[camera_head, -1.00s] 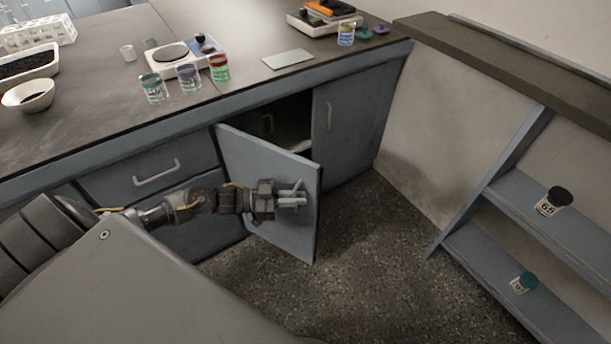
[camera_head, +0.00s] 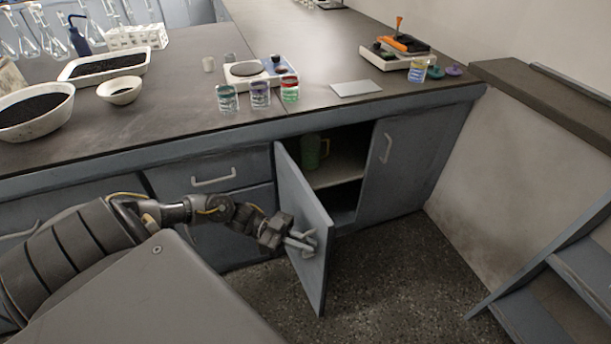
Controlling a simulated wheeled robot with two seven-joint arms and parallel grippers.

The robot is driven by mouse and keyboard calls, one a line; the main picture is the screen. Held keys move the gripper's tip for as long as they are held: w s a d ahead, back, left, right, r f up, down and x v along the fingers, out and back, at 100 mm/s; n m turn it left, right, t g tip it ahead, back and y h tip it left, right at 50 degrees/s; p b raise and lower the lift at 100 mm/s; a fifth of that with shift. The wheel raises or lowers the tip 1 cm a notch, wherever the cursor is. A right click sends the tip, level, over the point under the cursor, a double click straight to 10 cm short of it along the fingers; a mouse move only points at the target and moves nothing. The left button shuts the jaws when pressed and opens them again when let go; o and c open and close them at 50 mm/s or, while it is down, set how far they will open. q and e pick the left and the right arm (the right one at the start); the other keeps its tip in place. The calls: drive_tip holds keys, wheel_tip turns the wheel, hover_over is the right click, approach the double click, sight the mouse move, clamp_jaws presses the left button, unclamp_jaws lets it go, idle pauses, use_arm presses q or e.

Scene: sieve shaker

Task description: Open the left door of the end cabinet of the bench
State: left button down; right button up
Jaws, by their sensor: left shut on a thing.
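The left door (camera_head: 310,229) of the bench's end cabinet stands well ajar, swung out toward me, hinged at its left edge. My left gripper (camera_head: 306,241) is at the outer face of this door, shut on its handle, which the fingers mostly hide. Inside the open cabinet (camera_head: 335,171) I see a shelf and a green mug-like thing (camera_head: 313,152). The right door (camera_head: 408,158) of the same cabinet is closed and has a pale vertical handle (camera_head: 387,147). My right gripper is not in view.
A drawer (camera_head: 213,174) lies left of the cabinet. On the bench top (camera_head: 190,115) stand a balance (camera_head: 247,75), several labelled jars, bowls and a tray.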

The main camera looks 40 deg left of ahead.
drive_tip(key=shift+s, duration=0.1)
use_arm(q)
drive_tip(key=c, duration=1.9)
unclamp_jaws()
drive_tip(key=shift+a, duration=0.1)
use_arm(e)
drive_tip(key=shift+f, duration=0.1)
use_arm(q)
drive_tip(key=v, duration=0.7)
drive_tip(key=shift+s+a, duration=0.1)
drive_tip(key=shift+a, duration=0.1)
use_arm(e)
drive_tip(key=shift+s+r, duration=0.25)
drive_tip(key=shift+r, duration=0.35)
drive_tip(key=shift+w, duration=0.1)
